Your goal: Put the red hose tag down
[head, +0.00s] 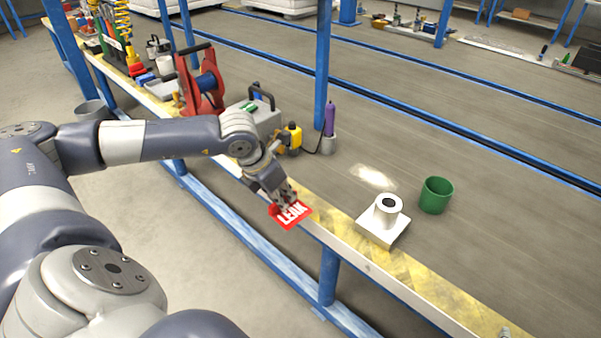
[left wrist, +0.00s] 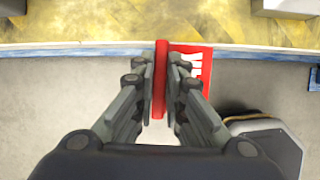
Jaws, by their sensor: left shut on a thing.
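My right gripper is not in view.
The narrow bench (head: 345,238) has a worn yellow top and a pale front edge. A white flanged piece (head: 383,230) stands right of the tag, with a green cup (head: 436,195) beyond it. A grey case (head: 255,118), yellow tool (head: 291,138) and purple bottle (head: 329,120) are behind my gripper.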

